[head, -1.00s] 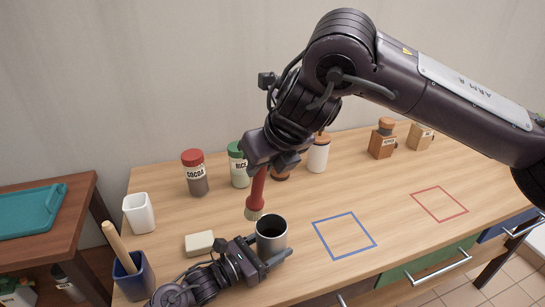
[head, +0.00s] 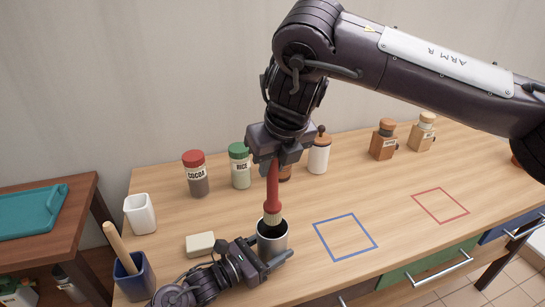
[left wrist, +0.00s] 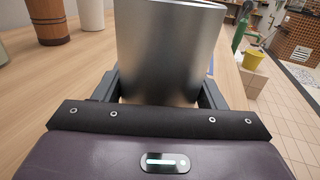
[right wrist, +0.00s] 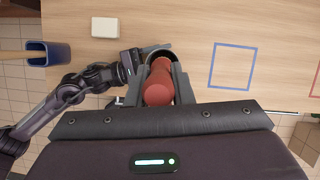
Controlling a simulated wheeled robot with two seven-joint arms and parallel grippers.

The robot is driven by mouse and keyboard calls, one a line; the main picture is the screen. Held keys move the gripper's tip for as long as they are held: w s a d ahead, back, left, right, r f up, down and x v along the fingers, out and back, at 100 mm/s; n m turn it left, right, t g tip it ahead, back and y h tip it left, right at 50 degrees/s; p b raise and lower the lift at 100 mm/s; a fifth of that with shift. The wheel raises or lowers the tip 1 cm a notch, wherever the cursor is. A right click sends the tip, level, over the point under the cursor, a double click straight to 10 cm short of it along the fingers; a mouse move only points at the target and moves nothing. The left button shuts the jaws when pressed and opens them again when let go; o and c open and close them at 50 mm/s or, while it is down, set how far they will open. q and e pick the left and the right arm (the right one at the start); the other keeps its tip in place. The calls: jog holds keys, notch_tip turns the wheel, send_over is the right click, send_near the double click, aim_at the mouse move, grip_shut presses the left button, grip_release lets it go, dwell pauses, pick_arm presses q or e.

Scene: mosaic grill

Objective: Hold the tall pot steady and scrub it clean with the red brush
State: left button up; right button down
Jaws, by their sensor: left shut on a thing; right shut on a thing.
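The tall grey metal pot (head: 273,245) stands upright near the front of the wooden table, its dark mouth facing up. My left gripper (head: 266,258) is shut on the pot low on its sides; the pot fills the space between the fingers in the left wrist view (left wrist: 170,50). My right gripper (head: 272,160) is shut on the handle of the red brush (head: 273,187) and holds it nearly upright, bristles down. The pale bristles are at the pot's mouth; I cannot tell whether they touch the inside. In the right wrist view the brush (right wrist: 158,85) hides part of the mouth.
A cream block (head: 200,244), a white cup (head: 139,214) and a blue holder (head: 134,278) with a wooden stick are left of the pot. Jars, including cocoa (head: 196,175) and rice (head: 240,167), stand behind. A blue square outline (head: 345,237) marks clear table to the right.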

aim_at(273, 215)
jog(key=shift+f, duration=6.5)
jog(key=shift+f, duration=0.5)
jog(key=shift+s, duration=0.1)
